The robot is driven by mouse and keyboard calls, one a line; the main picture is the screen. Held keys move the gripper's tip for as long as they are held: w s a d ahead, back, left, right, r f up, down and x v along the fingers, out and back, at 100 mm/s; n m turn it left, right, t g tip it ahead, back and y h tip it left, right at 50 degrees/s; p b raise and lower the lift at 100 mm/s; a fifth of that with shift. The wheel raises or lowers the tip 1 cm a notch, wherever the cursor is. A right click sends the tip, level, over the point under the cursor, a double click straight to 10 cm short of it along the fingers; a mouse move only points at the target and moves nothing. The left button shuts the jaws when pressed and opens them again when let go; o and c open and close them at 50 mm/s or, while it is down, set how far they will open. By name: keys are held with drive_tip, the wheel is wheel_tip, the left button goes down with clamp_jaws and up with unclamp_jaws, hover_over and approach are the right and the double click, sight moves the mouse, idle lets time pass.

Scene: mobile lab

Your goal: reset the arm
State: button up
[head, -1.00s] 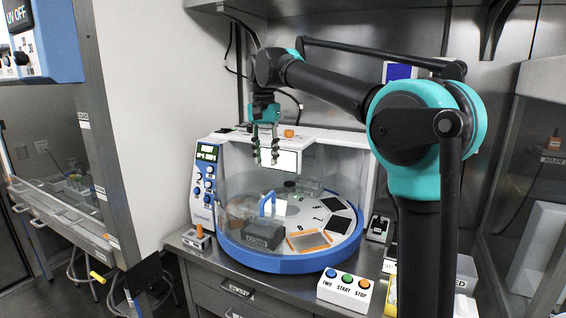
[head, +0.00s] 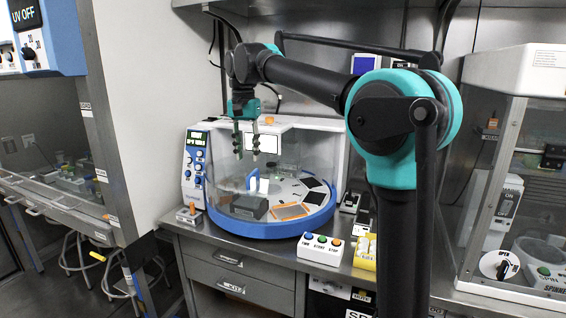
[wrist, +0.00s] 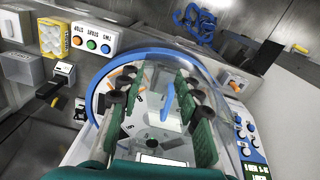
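My arm is raised and folded over, with its elbow high at the right of the head view. My gripper (head: 246,155) hangs fingers-down in front of and above the round blue-rimmed machine (head: 272,234). The two green fingers are apart with nothing between them. In the wrist view, my gripper (wrist: 158,90) also shows open, its fingers spread over the machine's clear cover and its turntable. I cannot tell how high the fingertips are above the cover.
The turntable holds a dark grey block (head: 249,207) with a blue handle and several flat plates. A three-button box (head: 321,249) and a yellow rack (head: 365,252) stand on the counter. A clear-walled cabinet (head: 505,180) is at right, a fume hood (head: 40,60) at left.

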drive_tip(key=s+d+f+n+t, duration=0.1)
drive_tip(key=s+d+f+t, duration=0.15)
drive_tip(key=d+f, duration=1.4)
drive_tip(key=s+d+f+n+t, duration=0.1)
drive_tip(key=s+d+f, duration=0.5)
drive_tip(key=s+f, duration=0.3)
drive_tip(key=s+d+f+n, duration=0.1)
drive_tip(key=s+d+f, duration=0.6)
drive_tip(key=s+f, duration=0.2)
wheel_tip(320, 180, down, 2)
drive_tip(key=shift+s+t, duration=0.25)
drive_tip(key=shift+t, duration=0.1)
drive_tip(key=shift+d, duration=0.15)
